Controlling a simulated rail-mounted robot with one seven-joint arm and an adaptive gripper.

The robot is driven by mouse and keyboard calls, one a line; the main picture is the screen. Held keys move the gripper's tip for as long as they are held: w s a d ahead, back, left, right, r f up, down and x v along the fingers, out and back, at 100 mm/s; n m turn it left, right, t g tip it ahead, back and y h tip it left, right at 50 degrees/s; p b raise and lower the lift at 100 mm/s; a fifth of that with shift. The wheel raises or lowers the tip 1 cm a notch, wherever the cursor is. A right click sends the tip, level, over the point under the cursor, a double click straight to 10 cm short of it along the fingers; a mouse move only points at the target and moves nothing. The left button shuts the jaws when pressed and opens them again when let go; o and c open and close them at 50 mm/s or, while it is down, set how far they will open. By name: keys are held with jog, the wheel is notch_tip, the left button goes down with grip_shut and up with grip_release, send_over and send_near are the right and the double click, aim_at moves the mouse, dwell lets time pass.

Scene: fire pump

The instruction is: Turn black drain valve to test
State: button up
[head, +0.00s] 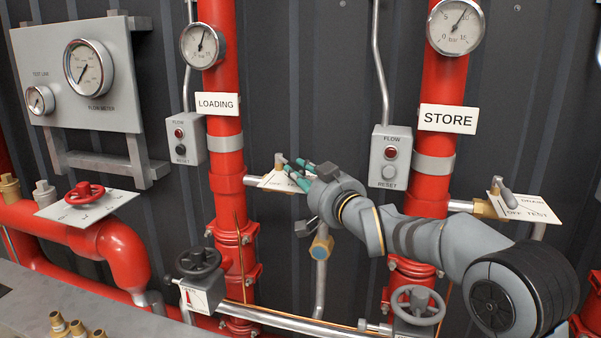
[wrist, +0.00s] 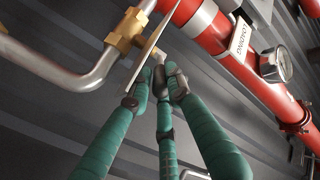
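The drain/test valve on the LOADING pipe has a brass body (head: 280,160) and a white plate (head: 271,181) with partly hidden lettering. In the wrist view, its brass body (wrist: 127,32) is at the top and the plate is edge-on. My gripper (head: 301,167) is at this plate's right side, its green fingers pointing left.
A similar valve on the STORE pipe has a grey lever (head: 504,187) and a plate (head: 525,208) marked DRAIN, OFF, TEST. A black handwheel (head: 198,263) is below left and a grey handwheel (head: 417,305) below right.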

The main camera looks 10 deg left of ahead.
jog(key=o, duration=0.4)
jog(key=shift+f, duration=0.1)
jog(key=shift+o, duration=0.2)
jog(key=v, duration=1.2)
jog(key=shift+a, duration=0.1)
